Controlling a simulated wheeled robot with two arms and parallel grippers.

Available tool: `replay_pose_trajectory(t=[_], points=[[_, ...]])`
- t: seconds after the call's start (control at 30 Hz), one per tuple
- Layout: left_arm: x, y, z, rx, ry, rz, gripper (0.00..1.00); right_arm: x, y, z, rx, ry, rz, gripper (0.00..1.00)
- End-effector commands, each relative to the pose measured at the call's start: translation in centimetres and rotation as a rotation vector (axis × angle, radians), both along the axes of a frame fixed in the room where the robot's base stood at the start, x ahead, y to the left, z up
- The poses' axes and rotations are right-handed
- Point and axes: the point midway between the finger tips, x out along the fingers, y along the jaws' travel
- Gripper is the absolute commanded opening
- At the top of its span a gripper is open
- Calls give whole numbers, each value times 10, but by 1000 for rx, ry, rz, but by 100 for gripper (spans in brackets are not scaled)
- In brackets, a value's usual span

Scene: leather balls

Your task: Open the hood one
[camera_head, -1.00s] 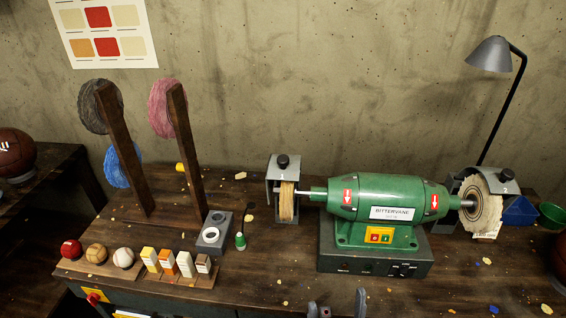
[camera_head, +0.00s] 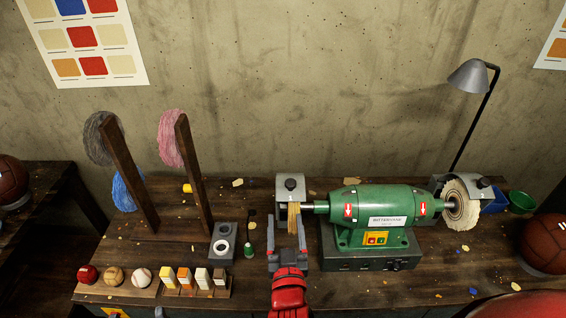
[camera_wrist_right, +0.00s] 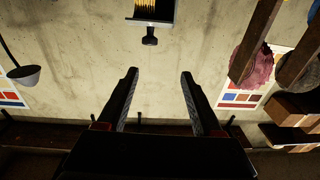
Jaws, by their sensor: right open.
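Hood one is the small grey hood (camera_head: 284,194) with a black knob on top, over the narrow yellow wheel (camera_head: 294,218) at the left end of the green grinder (camera_head: 372,204). It appears lowered over the wheel. In the right wrist view, the hood's black knob (camera_wrist_right: 150,37) shows at the top, beyond the fingertips. My right gripper (camera_head: 287,243) is open and empty, in front of and below the hood in the head view; its two fingers also show in the right wrist view (camera_wrist_right: 159,74). They look apart from the knob. My left gripper is not in view.
A second grey hood (camera_head: 471,182) stands by the pale wheel (camera_head: 460,205) on the right. Left of my gripper are a small green bottle (camera_head: 248,250), a grey block with a ring (camera_head: 222,243) and wooden posts (camera_head: 195,160) with wheels. Several balls and bars line the front left.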

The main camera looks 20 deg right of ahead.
Motion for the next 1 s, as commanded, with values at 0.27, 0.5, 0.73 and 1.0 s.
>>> replay_pose_trajectory(t=[0.27,0.5,0.73,1.0], points=[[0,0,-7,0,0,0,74,3,-19,-10,23,53,-54,67],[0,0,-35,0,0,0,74,29,-26,-14,18,48,-51,67],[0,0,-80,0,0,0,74,66,-36,-17,20,49,-51,67],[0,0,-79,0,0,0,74,116,-52,-4,15,59,-50,67]])
